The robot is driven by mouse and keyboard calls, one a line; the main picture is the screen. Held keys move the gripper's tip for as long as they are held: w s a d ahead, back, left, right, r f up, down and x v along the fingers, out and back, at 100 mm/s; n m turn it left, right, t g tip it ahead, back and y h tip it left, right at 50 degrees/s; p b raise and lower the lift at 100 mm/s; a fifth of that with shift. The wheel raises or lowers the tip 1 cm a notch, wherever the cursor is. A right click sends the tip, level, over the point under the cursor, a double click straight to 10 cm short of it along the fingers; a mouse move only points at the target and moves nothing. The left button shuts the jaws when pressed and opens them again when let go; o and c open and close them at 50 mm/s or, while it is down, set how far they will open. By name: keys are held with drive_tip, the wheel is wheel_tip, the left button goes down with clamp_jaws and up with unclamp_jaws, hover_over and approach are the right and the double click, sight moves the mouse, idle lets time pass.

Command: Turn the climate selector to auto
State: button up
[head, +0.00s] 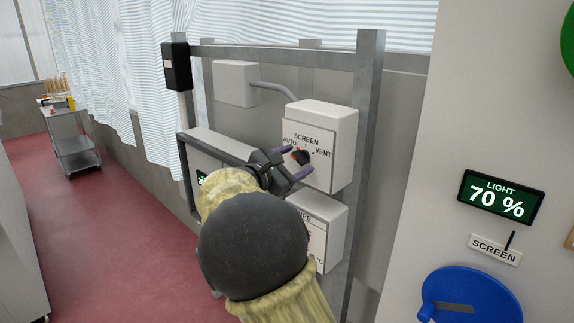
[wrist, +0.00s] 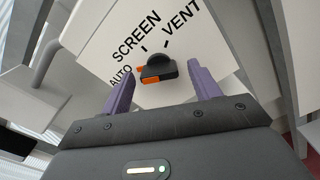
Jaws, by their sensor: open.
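The climate selector (head: 302,157) is a black knob with orange marking on a white box labelled AUTO, SCREEN and VENT. In the wrist view the selector (wrist: 157,67) shows its orange marking on the left, the side of the AUTO label (wrist: 121,76). I cannot tell exactly which mark it points at. My gripper (head: 293,162) is at the front of the box. In the wrist view my gripper (wrist: 160,86) is open, with one purple finger on each side of the knob. Neither finger visibly touches it.
The selector box (head: 341,140) hangs on a grey metal frame (head: 369,100). Another white box (head: 331,222) is just below it, partly hidden by my arm. A screen showing LIGHT 70 % (head: 500,197) and a blue wheel (head: 480,300) are at the right. A cart (head: 75,135) stands far left.

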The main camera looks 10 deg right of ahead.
drive_tip(key=b+v, duration=0.3)
drive_tip(key=v, duration=1.4)
drive_tip(key=shift+a+b, duration=0.15)
drive_tip(key=shift+b, duration=0.25)
drive_tip(key=shift+s, duration=0.1)
drive_tip(key=s+d+f+m+g+y, duration=0.35)
drive_tip(key=d+f, duration=0.25)
drive_tip(key=f, duration=0.3)
drive_tip(key=s+d+f+m+g+y, duration=0.2)
drive_tip(key=d+f+g+y, duration=0.15)
drive_tip(key=d+f, duration=0.5)
drive_tip(key=s+f+m+g+y, duration=0.1)
drive_tip(key=s+f+m+y, duration=0.6)
drive_tip(key=s+f+m, duration=0.5)
drive_tip(key=shift+s+m+y, duration=0.3)
drive_tip(key=shift+s+m, duration=0.65)
